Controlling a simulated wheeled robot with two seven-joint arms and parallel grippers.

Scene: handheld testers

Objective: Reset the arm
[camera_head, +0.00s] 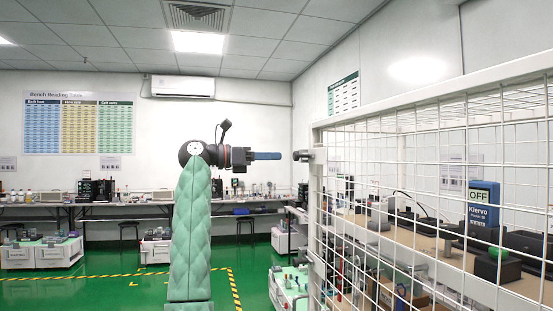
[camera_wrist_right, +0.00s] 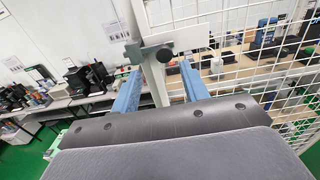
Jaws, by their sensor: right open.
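My right gripper (camera_head: 280,156) reaches out sideways in the head view, with its blue fingers pointing right toward the wire cage. In the right wrist view its two blue fingers (camera_wrist_right: 160,70) are apart with nothing gripped between them. A metal latch (camera_head: 303,155) on the cage's corner post lies just past the fingertips. In the wrist view the latch (camera_wrist_right: 150,50) and its dark round knob show beyond the fingers; I cannot tell whether they touch. My right arm (camera_head: 190,230), in a green padded cover, stands upright in the head view. My left gripper is not in view.
A white wire-mesh cage (camera_head: 400,122) fills the right side. Behind its mesh, a blue handheld tester (camera_head: 482,208) marked OFF stands on a bench, near a green knob (camera_head: 499,254). Long benches line the back wall. Green floor (camera_head: 250,270) is open around the arm.

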